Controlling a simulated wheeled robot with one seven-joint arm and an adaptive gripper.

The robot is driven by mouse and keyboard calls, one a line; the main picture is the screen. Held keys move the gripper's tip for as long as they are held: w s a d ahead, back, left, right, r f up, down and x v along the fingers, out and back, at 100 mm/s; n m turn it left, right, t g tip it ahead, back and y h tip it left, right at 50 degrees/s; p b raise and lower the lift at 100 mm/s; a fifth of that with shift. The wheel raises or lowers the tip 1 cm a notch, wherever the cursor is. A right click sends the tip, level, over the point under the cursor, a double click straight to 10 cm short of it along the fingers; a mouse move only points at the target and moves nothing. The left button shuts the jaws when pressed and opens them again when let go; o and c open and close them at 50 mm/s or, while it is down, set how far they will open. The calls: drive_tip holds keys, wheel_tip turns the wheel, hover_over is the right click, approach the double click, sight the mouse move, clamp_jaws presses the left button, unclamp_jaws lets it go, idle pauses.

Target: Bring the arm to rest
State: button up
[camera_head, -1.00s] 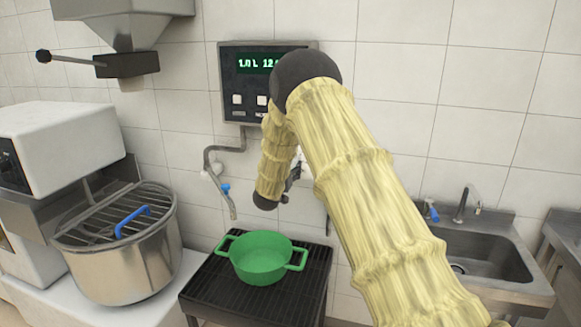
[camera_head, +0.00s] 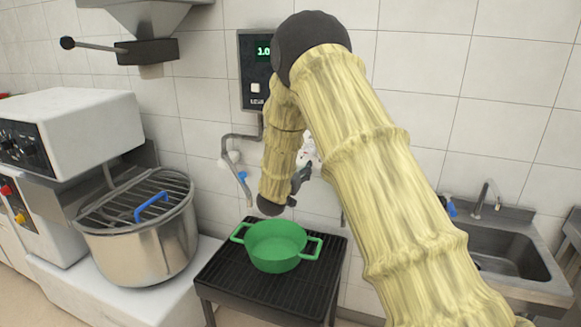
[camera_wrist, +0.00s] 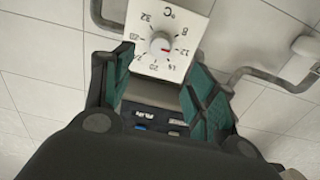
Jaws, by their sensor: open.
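My gripper (camera_wrist: 160,95) is open in the wrist view, with its two green-padded fingers apart. A white temperature dial (camera_wrist: 163,42) with a round knob shows beyond and between the fingertips; I cannot tell how far off it is. In the head view my arm, in a pale yellow sleeve, reaches up and bends down toward the wall. My gripper (camera_head: 301,178) is partly hidden there behind the forearm, above and behind a green pot.
The green pot (camera_head: 276,246) stands on a black slatted stand (camera_head: 228,289). A water pipe (camera_head: 238,160) and a display panel (camera_head: 256,88) are on the wall. A mixer bowl (camera_head: 146,250) is at left, a sink (camera_head: 505,257) at right.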

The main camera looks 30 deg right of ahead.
drive_tip(key=s+a+f+n+g+y, duration=0.1)
drive_tip(key=s+a+f+n+y, duration=0.15)
drive_tip(key=s+a+f, duration=0.6)
drive_tip(key=s+a+f+n+g+y, duration=0.15)
drive_tip(key=s+f+y, duration=0.35)
drive_tip(key=f, duration=0.9)
drive_tip(key=s+a+f+n+g+y, duration=0.1)
drive_tip(key=s+a+f+n+y, duration=0.3)
drive_tip(key=s+f, duration=0.6)
drive_tip(key=s+a+f+g, duration=0.2)
drive_tip(key=s+a+f, duration=0.2)
drive_tip(key=s, duration=0.7)
drive_tip(key=s+a+f+n+g+y, duration=0.1)
drive_tip(key=s+a+f+g, duration=0.2)
drive_tip(key=s, duration=0.9)
drive_tip(key=s+a+f+g+y, duration=0.1)
drive_tip(key=s+a+f+g, duration=0.2)
drive_tip(key=s, duration=0.8)
drive_tip(key=a+f, duration=0.2)
drive_tip(key=a, duration=0.1)
drive_tip(key=shift+s+n, duration=0.25)
drive_tip(key=shift+n, duration=0.05)
